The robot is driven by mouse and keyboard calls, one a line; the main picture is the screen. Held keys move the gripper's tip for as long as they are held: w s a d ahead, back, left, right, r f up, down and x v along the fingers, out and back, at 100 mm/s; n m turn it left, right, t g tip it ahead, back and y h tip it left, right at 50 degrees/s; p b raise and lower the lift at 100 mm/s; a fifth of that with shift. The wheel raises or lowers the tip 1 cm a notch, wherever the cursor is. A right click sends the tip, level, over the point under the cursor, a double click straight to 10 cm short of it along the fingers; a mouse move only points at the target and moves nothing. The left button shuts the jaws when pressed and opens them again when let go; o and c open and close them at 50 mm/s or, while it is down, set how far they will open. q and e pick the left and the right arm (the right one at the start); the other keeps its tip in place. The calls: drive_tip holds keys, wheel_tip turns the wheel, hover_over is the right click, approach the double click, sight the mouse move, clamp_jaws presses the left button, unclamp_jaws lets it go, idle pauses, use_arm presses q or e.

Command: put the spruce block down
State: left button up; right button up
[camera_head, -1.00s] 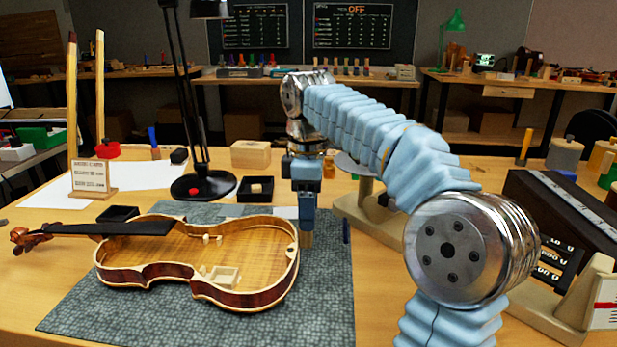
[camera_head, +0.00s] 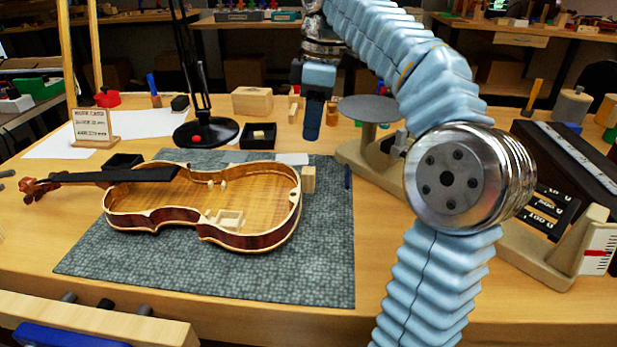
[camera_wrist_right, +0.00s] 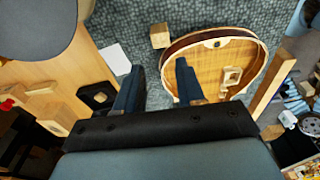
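The spruce block (camera_head: 308,179), a small pale wooden block, stands on the grey mat (camera_head: 325,270) just right of the violin body (camera_head: 205,212). In the right wrist view the block (camera_wrist_right: 160,36) sits by the violin's rounded end, apart from my fingers. Whether it touches the violin's rim is hard to tell. My right gripper (camera_head: 312,135) is above and behind the block in the head view. In the right wrist view its two dark blue fingers (camera_wrist_right: 157,78) are spread with nothing between them. My left gripper is not in view.
A black lamp (camera_head: 205,132), a small black tray (camera_head: 258,136) and a wooden box (camera_head: 252,101) stand behind the mat. A scale with a round grey pan (camera_head: 375,108) stands right of my gripper. The mat's front right is clear.

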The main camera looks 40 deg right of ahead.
hover_over(309, 170)
wheel_tip(309, 170, down, 4)
drive_tip(key=shift+s+d+f+b, duration=0.1)
drive_tip(key=shift+f+b, duration=0.1)
drive_tip(key=shift+b, duration=0.2)
wheel_tip(309, 170, down, 6)
drive_tip(key=shift+r+b, duration=0.25)
drive_tip(key=shift+b, duration=0.25)
clamp_jaws()
drive_tip(key=shift+r, duration=0.1)
drive_tip(key=shift+r, duration=0.55)
drive_tip(key=r, duration=0.2)
drive_tip(key=shift+s+a+r+p, duration=0.1)
drive_tip(key=shift+a+r+p, duration=0.2)
drive_tip(key=shift+r+p, duration=0.05)
drive_tip(key=s+a+r, duration=0.9)
drive_tip(key=a, duration=0.1)
drive_tip(key=shift+s, duration=0.2)
